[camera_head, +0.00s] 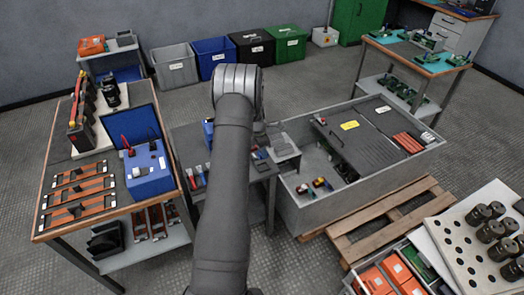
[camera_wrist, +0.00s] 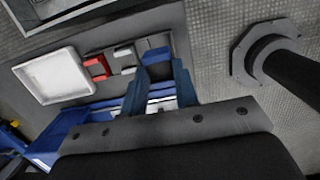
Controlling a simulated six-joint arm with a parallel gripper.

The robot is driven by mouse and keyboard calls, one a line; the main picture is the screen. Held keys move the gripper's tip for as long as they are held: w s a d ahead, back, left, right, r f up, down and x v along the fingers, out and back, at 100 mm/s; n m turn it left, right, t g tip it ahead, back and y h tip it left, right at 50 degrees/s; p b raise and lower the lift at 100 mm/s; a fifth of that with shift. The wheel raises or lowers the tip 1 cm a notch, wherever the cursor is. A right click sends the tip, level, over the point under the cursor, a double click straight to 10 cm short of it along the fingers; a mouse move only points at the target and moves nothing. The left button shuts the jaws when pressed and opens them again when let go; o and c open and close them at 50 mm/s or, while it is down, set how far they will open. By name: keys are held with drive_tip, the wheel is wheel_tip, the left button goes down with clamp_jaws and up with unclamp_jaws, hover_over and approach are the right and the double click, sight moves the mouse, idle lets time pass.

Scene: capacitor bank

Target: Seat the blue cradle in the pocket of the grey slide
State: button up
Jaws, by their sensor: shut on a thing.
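In the wrist view my gripper (camera_wrist: 160,70) points at a dark grey bench surface, its two dark blue fingers a short gap apart. A small blue block, which I take for the blue cradle (camera_wrist: 155,54), shows at the fingertips. Its lower part and the contact with the fingers are not clear. In the head view my arm covers the gripper and the middle of the bench. I cannot pick out the grey slide or its pocket with certainty in either view.
A pale square tray (camera_wrist: 52,75) lies left of my fingers, with a red block (camera_wrist: 97,67) and small grey blocks between. In the head view a blue box (camera_head: 148,168) stands on the left bench, and a large grey crate (camera_head: 288,205) stands right of my arm.

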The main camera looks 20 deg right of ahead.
drive_tip(key=w+a+r, duration=0.2)
drive_tip(key=w+a, duration=0.8)
drive_tip(key=a, duration=0.3)
drive_tip(key=shift+a+f, duration=0.2)
drive_tip(key=shift+f, duration=2.5)
drive_tip(key=shift+f, duration=0.3)
drive_tip(key=shift+f, duration=0.25)
drive_tip(key=shift+f, duration=0.5)
drive_tip(key=o, duration=1)
wheel_tip(320, 180, up, 8)
